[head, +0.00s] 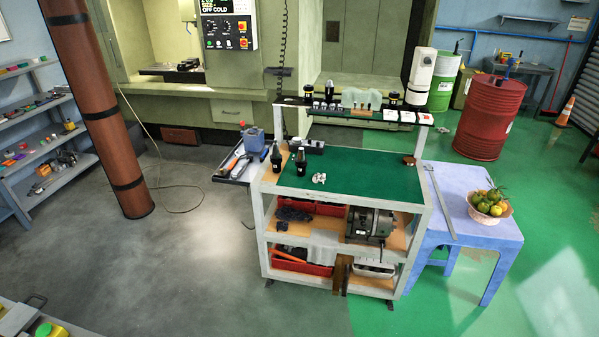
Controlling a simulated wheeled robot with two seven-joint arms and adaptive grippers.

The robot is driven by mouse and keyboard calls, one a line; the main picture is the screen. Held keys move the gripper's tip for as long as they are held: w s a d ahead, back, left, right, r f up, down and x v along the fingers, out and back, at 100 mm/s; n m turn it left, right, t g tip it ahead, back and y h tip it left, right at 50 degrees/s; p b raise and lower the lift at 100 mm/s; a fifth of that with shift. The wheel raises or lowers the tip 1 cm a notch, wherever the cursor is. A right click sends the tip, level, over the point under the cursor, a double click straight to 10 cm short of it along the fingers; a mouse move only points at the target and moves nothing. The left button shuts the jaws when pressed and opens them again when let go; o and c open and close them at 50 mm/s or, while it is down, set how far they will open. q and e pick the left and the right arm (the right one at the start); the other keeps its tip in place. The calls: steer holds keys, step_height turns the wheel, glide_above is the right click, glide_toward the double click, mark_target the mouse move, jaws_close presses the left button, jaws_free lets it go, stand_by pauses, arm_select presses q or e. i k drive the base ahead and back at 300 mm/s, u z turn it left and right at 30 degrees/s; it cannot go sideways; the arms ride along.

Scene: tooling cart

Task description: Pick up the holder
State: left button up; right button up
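The tooling cart (263,225) stands in the middle of the head view with a green mat (360,175) on its top. Two dark upright pieces that look like tool holders stand at the left of the top: one holder (276,158) at the left edge and another holder (301,162) a little right of it. Smaller dark holder-like pieces (308,93) stand on the raised rear shelf. I cannot tell which one the task means. A small silvery part (319,178) lies on the mat. Neither of my grippers is in view.
A blue table (480,235) with a fruit basket (490,203) adjoins the cart at right. A side tray (232,174) with a blue container (254,139) juts out at left. A brown column (100,110) stands further left. The grey floor before the cart is clear.

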mark_target(301, 161)
steer(key=u, duration=0.1)
steer(key=i, duration=1.75)
steer(key=u, duration=0.95)
steer(key=i, duration=0.5)
steer(key=z, duration=1.25)
